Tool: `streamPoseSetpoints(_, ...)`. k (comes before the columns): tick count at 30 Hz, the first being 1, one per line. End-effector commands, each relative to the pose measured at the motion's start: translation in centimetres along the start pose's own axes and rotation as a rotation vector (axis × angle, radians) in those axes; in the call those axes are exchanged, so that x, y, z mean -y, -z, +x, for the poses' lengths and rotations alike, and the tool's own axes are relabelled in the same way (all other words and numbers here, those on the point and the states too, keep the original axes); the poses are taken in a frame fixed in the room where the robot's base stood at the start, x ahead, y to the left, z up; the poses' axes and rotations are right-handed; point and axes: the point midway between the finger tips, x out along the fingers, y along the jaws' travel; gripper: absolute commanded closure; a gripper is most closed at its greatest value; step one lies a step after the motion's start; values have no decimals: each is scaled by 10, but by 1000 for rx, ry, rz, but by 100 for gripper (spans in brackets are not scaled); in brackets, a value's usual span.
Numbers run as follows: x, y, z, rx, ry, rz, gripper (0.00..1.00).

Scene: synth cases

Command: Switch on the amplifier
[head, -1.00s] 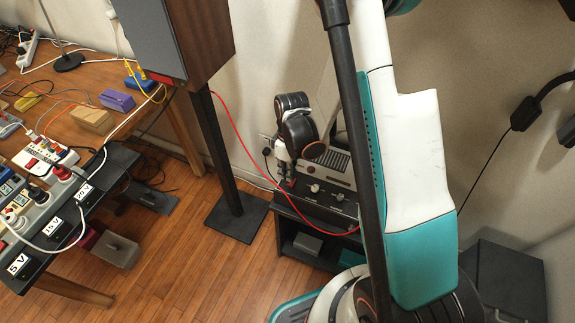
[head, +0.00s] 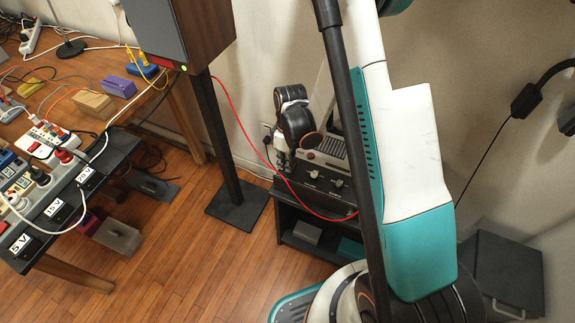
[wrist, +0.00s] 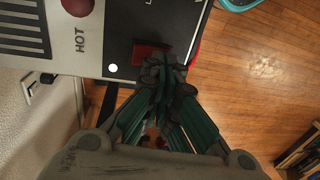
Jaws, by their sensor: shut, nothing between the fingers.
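The amplifier (head: 325,178) is a grey box with a black front panel and knobs, on a low black stand. In the wrist view its panel (wrist: 118,30) shows a red rocker switch (wrist: 148,53), a bright white dot (wrist: 113,68) beside it, and a round red part near the word HOT. My gripper (wrist: 168,72) is shut and empty, its tips over the switch's lower right edge. I cannot tell whether they touch it. In the head view my gripper (head: 283,163) is at the panel's left end, where the switch is hidden.
A speaker (head: 188,35) with a small green light stands on a black post left of the amplifier. A red cable (head: 240,125) runs from the speaker side across the amplifier's front. A cluttered table (head: 90,75) is at left.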

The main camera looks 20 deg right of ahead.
Motion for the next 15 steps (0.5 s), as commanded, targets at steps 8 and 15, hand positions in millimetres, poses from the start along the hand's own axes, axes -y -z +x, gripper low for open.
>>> streamPoseSetpoints(8, -6, 0, -2, 0, 0, 0, 100)
streamPoseSetpoints(15, -14, 0, -6, 0, 0, 0, 100)
